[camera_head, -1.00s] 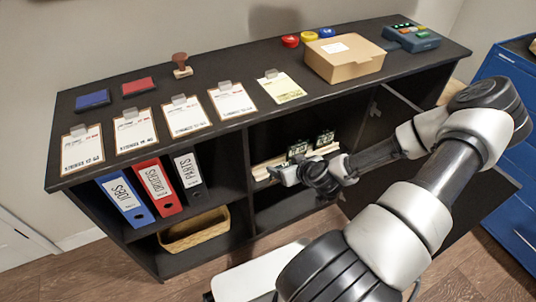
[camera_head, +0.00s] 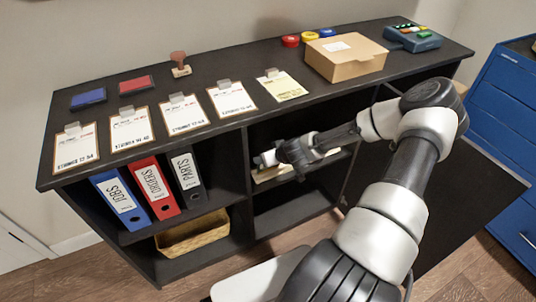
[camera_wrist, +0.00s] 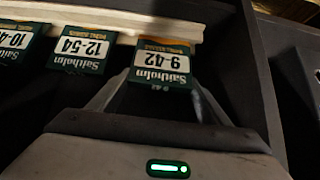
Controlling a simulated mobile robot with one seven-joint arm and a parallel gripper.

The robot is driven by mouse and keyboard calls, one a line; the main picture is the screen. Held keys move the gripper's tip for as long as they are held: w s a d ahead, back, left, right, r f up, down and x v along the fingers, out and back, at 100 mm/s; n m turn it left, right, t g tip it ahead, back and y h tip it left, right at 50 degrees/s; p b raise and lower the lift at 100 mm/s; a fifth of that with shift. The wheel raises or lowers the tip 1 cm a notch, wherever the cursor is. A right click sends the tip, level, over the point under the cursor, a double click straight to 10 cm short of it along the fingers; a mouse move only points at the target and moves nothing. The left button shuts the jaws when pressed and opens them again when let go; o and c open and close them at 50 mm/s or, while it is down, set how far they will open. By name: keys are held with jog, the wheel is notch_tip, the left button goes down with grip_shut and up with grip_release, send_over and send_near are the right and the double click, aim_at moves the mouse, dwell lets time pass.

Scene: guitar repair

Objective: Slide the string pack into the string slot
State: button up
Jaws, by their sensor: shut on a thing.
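A dark green string pack (camera_wrist: 163,64) marked 9-42, its label upside down in the wrist view, is between the fingers of my gripper (camera_wrist: 158,88). Its far edge overlaps a pale string rack (camera_wrist: 110,18); I cannot tell whether it is seated in a slot. Two similar packs stand to its left at the rack, one marked 12-54 (camera_wrist: 80,50) and one cut off by the frame edge (camera_wrist: 14,42). In the head view my gripper (camera_head: 264,160) is inside the cabinet's middle bay, above the pale rack (camera_head: 270,174), and hides the packs.
The black cabinet top (camera_head: 215,125) is close above my arm. A divider (camera_head: 246,185) separates the gripper's bay from binders (camera_head: 153,188) at left. An open door panel (camera_head: 450,205) is at right. A basket (camera_head: 192,232) sits on the lower left shelf.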

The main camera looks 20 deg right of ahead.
jog(key=shift+w+r+g+p, duration=0.2)
jog(key=shift+w+g+p, duration=0.3)
jog(key=shift+w+g, duration=0.45)
jog(key=shift+s+f, duration=0.1)
jog(key=shift+f, duration=0.6)
jog(key=shift+f+b, duration=0.1)
jog(key=shift+b, duration=0.25)
jog(key=o, duration=1)
jog(key=shift+f, duration=0.1)
jog(key=shift+a+p+v, duration=0.15)
jog(key=shift+p+v, duration=1.05)
jog(key=shift+v, duration=3.2)
jog(key=shift+a+p+v, duration=0.15)
jog(key=shift+p+v, duration=1.05)
jog(key=shift+v, duration=3.15)
